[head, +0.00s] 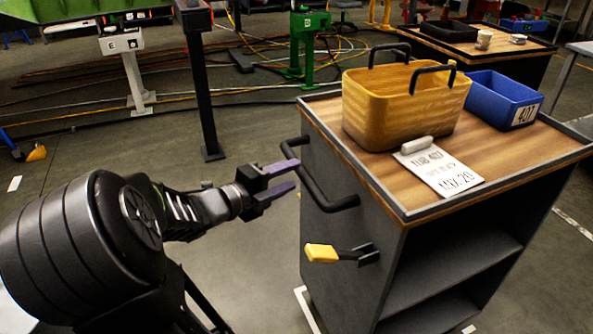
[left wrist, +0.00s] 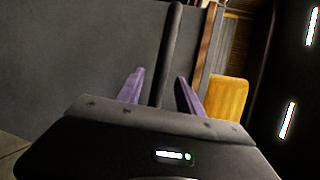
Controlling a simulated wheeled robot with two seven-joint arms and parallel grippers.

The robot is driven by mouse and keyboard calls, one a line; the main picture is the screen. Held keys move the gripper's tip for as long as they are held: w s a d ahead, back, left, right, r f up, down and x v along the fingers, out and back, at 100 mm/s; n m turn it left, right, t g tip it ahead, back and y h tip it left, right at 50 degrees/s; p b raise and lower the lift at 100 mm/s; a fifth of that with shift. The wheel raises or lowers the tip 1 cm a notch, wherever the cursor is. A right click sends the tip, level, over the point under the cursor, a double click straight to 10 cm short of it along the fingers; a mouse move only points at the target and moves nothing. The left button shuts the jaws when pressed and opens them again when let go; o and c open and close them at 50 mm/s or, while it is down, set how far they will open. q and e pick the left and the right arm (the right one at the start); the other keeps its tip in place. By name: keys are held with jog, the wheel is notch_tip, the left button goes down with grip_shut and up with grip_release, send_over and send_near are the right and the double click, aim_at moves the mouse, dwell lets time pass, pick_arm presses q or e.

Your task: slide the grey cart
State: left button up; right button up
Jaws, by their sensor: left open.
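The grey cart (head: 340,230) stands at the right in the head view, with a wood-look top and open shelves in one side. A dark bar handle (head: 318,184) sticks out from its near left side. My left gripper (head: 290,177) is open, its purple fingers pointing at the handle. In the left wrist view the handle (left wrist: 171,60) runs lengthwise between the two open fingers (left wrist: 158,90), with a gap on each side. I cannot tell whether the fingertips reach past the bar. My right gripper is out of view.
On the cart top are a yellow basket (head: 400,108), a blue bin (head: 503,98) and a white sign (head: 438,168). A yellow-tipped lever (head: 322,253) juts from the cart's side below the handle. A dark post (head: 203,90) stands behind my arm. Open floor lies left of the cart.

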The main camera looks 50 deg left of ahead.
pick_arm(q)
jog(key=s, duration=0.4)
jog(key=shift+d+r, duration=0.2)
jog(key=shift+r, duration=0.15)
